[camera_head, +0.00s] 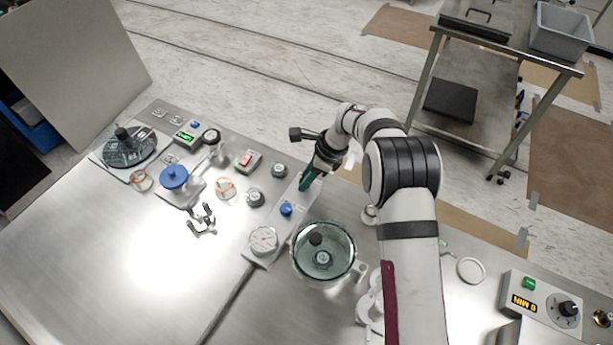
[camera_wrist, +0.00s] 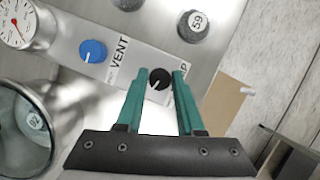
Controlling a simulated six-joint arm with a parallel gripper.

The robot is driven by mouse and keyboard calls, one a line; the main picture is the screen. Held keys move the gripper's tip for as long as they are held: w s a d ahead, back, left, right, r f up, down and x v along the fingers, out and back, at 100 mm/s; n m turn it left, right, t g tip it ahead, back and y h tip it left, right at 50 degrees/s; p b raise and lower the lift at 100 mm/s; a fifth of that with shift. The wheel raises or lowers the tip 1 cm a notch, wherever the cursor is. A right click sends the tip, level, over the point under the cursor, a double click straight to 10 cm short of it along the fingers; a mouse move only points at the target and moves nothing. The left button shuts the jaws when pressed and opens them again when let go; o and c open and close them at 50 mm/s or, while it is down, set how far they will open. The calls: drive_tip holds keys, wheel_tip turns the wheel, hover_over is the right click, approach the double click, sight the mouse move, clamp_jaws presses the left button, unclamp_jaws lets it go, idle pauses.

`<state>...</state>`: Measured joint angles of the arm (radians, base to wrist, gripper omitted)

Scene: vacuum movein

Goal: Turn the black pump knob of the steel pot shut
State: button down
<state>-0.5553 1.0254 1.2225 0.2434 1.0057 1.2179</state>
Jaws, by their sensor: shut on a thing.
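The black pump knob (camera_wrist: 160,79) sits on the plate between my teal fingertips in the wrist view, with a pale pointer line on its face. My gripper (camera_wrist: 160,74) is shut on it, one finger on each side. In the head view my gripper (camera_head: 306,184) points down at the far end of the plate (camera_head: 272,228) and hides the knob. The label beside the knob is partly covered by the right finger. The steel pot (camera_head: 325,283) with a clear lid stands beside the plate; part of it shows at the left of the wrist view (camera_wrist: 48,128).
A blue vent knob (camera_wrist: 92,50) and a dial gauge (camera_wrist: 18,22) sit on the same plate. A black-topped round piece marked 59 (camera_wrist: 193,25) stands close by. Several other devices and a blue-topped valve (camera_head: 174,177) are on the bench; its front left is clear.

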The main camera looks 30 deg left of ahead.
drive_tip(key=shift+w+n+g+h, duration=0.1)
drive_tip(key=shift+n+g+h, duration=0.35)
drive_tip(key=shift+n, duration=1.05)
drive_tip(key=c, duration=0.5)
unclamp_jaws()
drive_tip(key=v, duration=1.5)
drive_tip(key=shift+w+d+r, duration=0.25)
drive_tip(key=shift+r, duration=0.05)
